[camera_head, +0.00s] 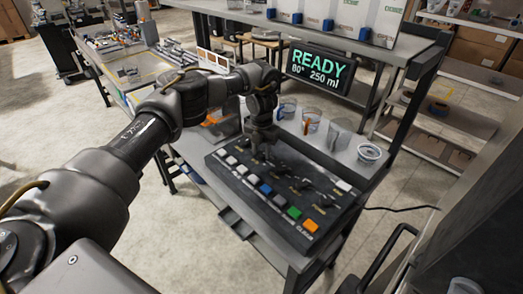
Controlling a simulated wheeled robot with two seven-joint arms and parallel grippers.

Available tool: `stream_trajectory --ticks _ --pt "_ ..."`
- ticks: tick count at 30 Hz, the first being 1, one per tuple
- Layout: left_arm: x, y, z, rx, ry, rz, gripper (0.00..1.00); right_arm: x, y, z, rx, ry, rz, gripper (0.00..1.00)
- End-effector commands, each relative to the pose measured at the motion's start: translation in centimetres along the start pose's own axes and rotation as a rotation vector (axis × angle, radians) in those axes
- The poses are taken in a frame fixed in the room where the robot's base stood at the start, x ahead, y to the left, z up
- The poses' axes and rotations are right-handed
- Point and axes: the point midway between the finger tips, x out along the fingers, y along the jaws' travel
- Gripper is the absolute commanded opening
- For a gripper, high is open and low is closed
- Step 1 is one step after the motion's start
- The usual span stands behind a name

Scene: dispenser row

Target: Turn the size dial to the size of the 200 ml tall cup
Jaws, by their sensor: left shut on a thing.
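My left arm comes in from the left, and its gripper (262,150) points down at the far left part of the dark control panel (235,172). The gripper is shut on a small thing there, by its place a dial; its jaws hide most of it. The display (319,69) reads "READY", "80°" and "250 ml". Several cups stand behind the panel, among them a clear one with an orange-red part (311,121) and a tall clear one (338,136). I cannot tell which is the 200 ml tall cup. My right gripper is not in view.
The panel has a row of light, blue, green (294,212) and orange (310,225) buttons along its front, and several dark knobs. A white round container (369,154) stands at the right.

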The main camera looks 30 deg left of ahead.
Motion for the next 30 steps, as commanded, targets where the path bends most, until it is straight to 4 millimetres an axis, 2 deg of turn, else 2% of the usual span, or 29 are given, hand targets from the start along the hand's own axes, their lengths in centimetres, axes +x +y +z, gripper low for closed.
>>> stream_trajectory --ticks 11,30 --pt "-0.2 0.0 0.0 -0.132 0.0 -0.001 0.09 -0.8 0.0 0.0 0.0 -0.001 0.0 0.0" --pt "-0.2 0.0 0.0 -0.633 0.0 -0.001 0.09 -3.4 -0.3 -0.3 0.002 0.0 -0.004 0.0"
